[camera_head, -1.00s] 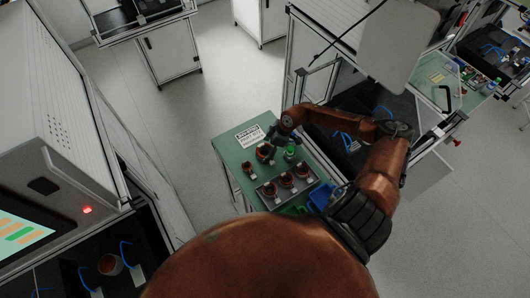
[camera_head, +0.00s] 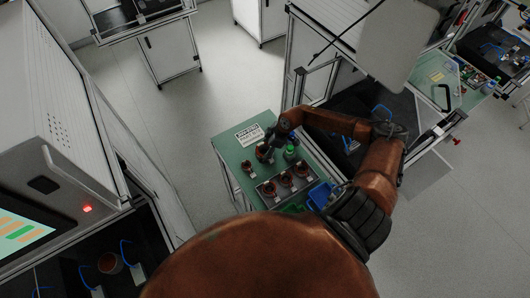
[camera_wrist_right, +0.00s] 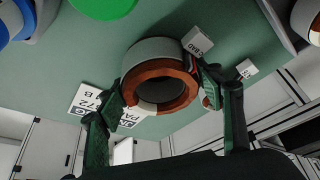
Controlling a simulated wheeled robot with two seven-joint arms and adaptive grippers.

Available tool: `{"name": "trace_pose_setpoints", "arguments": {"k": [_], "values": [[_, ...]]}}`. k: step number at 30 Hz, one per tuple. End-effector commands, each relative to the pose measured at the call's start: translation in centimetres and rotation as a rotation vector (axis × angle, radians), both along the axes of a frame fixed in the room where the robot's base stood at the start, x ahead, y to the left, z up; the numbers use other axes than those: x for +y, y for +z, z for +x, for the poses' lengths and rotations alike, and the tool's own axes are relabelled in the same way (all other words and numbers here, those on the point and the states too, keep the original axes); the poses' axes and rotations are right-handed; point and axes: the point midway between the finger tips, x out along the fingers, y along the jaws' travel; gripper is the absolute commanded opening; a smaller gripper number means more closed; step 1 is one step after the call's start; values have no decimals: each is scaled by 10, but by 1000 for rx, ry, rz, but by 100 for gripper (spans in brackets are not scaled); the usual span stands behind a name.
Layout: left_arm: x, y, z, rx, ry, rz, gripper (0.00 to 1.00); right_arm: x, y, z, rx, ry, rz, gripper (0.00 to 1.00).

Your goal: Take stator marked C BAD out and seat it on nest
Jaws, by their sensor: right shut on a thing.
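My right gripper (camera_head: 268,150) is over the green table top (camera_head: 229,153), at the left of the green bottle. In the right wrist view its two fingers (camera_wrist_right: 168,108) are shut on a stator (camera_wrist_right: 159,73), a grey ring with copper windings. A white tag that appears to read C BAD (camera_wrist_right: 198,42) is beside the ring, near the right finger. I cannot tell whether the stator touches the table. In the head view the gripper mostly hides it. I cannot clearly make out the nest. My left gripper is not in view.
A grey tray (camera_head: 262,192) with several copper stators is on the table. Another small stator (camera_head: 247,166) stands left of it. A green bottle (camera_head: 290,152), a blue bin (camera_head: 319,196) and a white printed sign (camera_head: 249,134) are close by. A cabinet with a lit screen (camera_head: 22,232) is at left.

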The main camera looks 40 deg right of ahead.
Motion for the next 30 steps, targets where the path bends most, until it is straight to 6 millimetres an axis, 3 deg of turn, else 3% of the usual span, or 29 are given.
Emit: {"name": "trace_pose_setpoints", "arguments": {"k": [17, 26, 30], "values": [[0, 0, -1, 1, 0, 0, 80, 0, 0, 0, -1, 0, -1, 3], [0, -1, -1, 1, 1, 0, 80, 0, 5, 2, -5, 1, 0, 3], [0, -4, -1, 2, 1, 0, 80, 0, 17, 3, -6, 1, -1, 3]]}}
